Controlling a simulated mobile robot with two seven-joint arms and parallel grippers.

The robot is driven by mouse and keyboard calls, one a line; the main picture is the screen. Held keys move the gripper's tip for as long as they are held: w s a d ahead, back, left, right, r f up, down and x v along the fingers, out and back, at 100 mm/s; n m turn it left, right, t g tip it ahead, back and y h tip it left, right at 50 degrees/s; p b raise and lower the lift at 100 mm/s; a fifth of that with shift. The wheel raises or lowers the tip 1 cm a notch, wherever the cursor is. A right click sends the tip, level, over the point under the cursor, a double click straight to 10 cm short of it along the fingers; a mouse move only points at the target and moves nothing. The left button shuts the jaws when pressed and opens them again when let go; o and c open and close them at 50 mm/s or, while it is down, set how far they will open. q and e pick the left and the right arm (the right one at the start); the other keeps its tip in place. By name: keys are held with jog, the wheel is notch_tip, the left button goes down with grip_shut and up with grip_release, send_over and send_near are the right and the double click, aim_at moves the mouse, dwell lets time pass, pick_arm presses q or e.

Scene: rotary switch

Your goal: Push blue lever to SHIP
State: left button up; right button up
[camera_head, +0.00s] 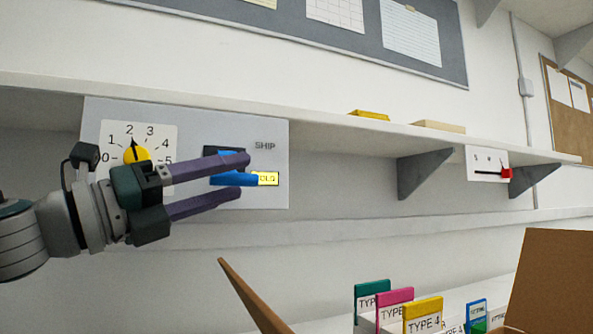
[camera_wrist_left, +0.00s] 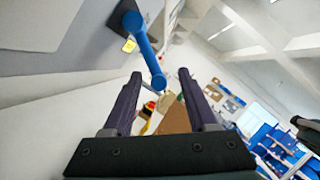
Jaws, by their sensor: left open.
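A grey panel (camera_head: 283,132) under the shelf carries a blue lever (camera_head: 232,180). The word SHIP (camera_head: 265,146) is printed at the panel's upper right. A yellow label (camera_head: 268,179) is lower, its first letters hidden, with "OLD" showing. The lever's end is beside this yellow label, below SHIP. My left gripper (camera_head: 241,174) is open in front of the panel, its purple fingers above and below the lever in the picture and partly covering it. In the left wrist view the blue lever (camera_wrist_left: 146,48) reaches between the open fingertips; contact cannot be told.
A dial with a yellow knob (camera_head: 137,155) is left of the lever, partly behind my gripper. A shelf (camera_head: 330,122) runs above the panel. A slider with a red knob (camera_head: 506,173) is at the right. A cardboard box (camera_head: 555,275) and several coloured cards are below.

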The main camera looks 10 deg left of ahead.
pick_arm(q)
jog(key=x, duration=0.4)
jog(key=shift+w+d, duration=0.15)
grip_shut()
dwell(0.4)
dwell(0.9)
